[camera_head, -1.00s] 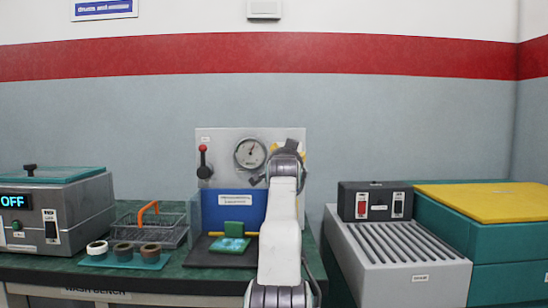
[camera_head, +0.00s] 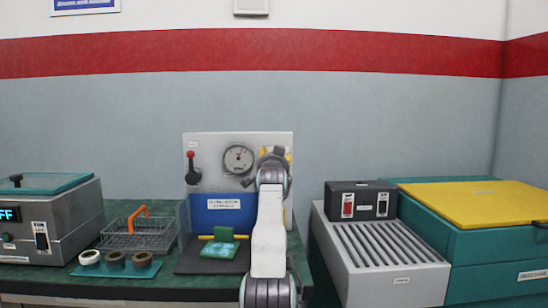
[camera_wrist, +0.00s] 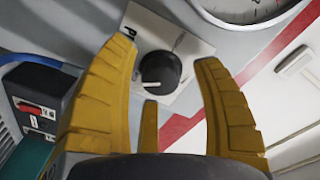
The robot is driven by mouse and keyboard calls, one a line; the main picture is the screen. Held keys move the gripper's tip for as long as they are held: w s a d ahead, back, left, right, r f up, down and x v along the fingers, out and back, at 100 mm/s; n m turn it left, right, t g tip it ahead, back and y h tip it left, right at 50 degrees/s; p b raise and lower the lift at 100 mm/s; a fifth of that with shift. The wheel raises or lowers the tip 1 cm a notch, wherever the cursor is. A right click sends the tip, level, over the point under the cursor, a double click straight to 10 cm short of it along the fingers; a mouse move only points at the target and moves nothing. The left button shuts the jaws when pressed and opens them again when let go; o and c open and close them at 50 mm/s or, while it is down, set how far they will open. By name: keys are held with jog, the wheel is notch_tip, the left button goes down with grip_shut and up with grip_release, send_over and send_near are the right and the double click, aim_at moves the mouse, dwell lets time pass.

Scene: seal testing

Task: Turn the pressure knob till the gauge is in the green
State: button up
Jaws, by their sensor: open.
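The round pressure gauge (camera_head: 238,158) is on the upright grey panel (camera_head: 214,143). Its needle seems to point up and to the right, but its coloured zones are too small to read. In the wrist view, only the lower edge of the gauge (camera_wrist: 243,8) shows at the top. The black pressure knob (camera_wrist: 159,71) with a pale mark sits on a light plate in the wrist view. My gripper (camera_wrist: 166,54) is open, its yellow fingers on either side of the knob in the picture; contact is not visible. In the head view, my gripper (camera_head: 275,154) hides the knob.
A red-handled lever (camera_head: 192,168) stands left of the gauge. A blue block (camera_head: 223,205) and a green part (camera_head: 222,247) are below it. A wire basket (camera_head: 140,230) is to the left. A grey slatted unit (camera_head: 385,275) stands to the right of my arm.

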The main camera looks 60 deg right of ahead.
jog(key=shift+o, duration=0.3)
jog(key=c, duration=1.3)
